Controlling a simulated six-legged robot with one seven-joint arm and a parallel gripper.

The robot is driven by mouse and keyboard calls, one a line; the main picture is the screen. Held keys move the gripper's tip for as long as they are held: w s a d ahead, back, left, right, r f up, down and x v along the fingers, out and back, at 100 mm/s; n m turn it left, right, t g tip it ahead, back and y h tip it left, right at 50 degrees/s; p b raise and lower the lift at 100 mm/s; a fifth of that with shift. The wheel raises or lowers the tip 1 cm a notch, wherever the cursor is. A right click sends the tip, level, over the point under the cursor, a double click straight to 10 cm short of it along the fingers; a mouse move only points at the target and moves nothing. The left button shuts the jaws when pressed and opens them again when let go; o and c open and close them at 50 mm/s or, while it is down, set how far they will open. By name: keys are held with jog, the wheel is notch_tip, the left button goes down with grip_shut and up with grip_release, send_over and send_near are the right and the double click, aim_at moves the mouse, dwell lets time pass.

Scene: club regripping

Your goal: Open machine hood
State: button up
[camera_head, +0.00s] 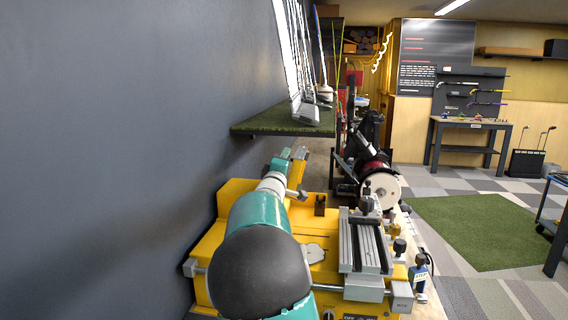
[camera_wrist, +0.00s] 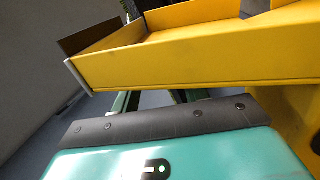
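A yellow machine (camera_head: 230,217) stands along the grey wall in the head view. My teal arm reaches over it, and my gripper (camera_head: 284,160) is at its far end beside a small tilted yellow piece (camera_head: 300,160). In the wrist view, a yellow sheet-metal part (camera_wrist: 190,58) with raised sides and a pale strip at its left corner crosses just in front of my gripper. I cannot tell for sure whether this is the hood. Two dark green finger parts show below it with a gap between them. The fingertips are hidden, so their grip is unclear.
A green-topped shelf (camera_head: 285,122) holding clubs juts from the wall close above my forearm. A grey slotted slide (camera_head: 364,246) sits on the machine's right side. A dark machine with a pale disc (camera_head: 381,188) stands beyond. Floor with a green mat (camera_head: 480,232) lies right.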

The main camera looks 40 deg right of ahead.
jog(key=v, duration=1.3)
jog(key=shift+a, duration=0.35)
jog(key=shift+s+f, duration=0.1)
jog(key=shift+s, duration=0.05)
jog(key=s+a+f+y, duration=0.2)
jog(key=a+y, duration=0.3)
jog(key=a, duration=0.3)
jog(key=s+a+f+m+y, duration=0.1)
jog(key=s+a+f+y, duration=0.15)
jog(key=a+y, duration=0.5)
jog(key=s+a+f+y, duration=0.2)
jog(key=s+a+y, duration=0.1)
jog(key=a, duration=0.7)
jog(key=s+a+f+m+g, duration=0.1)
jog(key=s+a+f+g, duration=0.2)
jog(key=s, duration=0.6)
jog(key=s+a+f+m+g+y, duration=0.1)
jog(key=s+a+f+m+g, duration=0.1)
jog(key=s, duration=0.7)
notch_tip(320, 180, down, 3)
jog(key=a+g, duration=0.1)
jog(key=a, duration=0.1)
jog(key=shift+s+a+f+m+g, duration=0.2)
jog(key=shift+s+a+m+g, duration=0.05)
jog(key=shift+a+m+g, duration=0.05)
